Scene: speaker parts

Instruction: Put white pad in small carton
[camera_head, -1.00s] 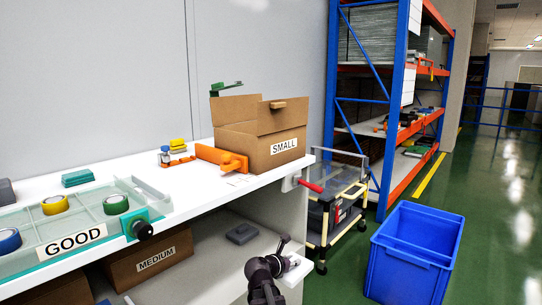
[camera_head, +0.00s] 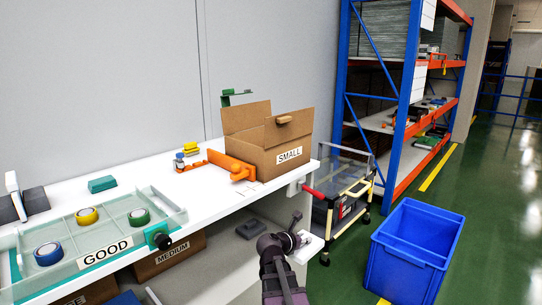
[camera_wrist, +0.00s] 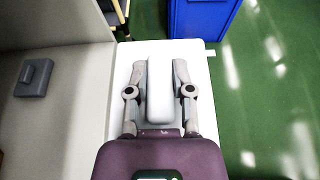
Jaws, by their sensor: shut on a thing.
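The small carton (camera_head: 265,157) is a brown box labelled SMALL. It stands with its flaps open at the right end of the white worktable; its inside is mostly hidden. My gripper (camera_head: 297,235) is in front of the table's right end, below the tabletop and lower than the carton. It is shut on the white pad (camera_head: 311,247), a flat white plate. In the wrist view, the white pad (camera_wrist: 198,60) spreads under my gripper (camera_wrist: 159,68), with a pale raised bar between the fingers.
The table (camera_head: 205,207) also holds a tray labelled GOOD (camera_head: 172,222) with tape rolls, and an orange tool (camera_head: 230,165) beside the carton. A cart (camera_head: 340,190) and a blue bin (camera_head: 415,250) stand right. A medium carton (camera_head: 165,260) sits on the lower shelf.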

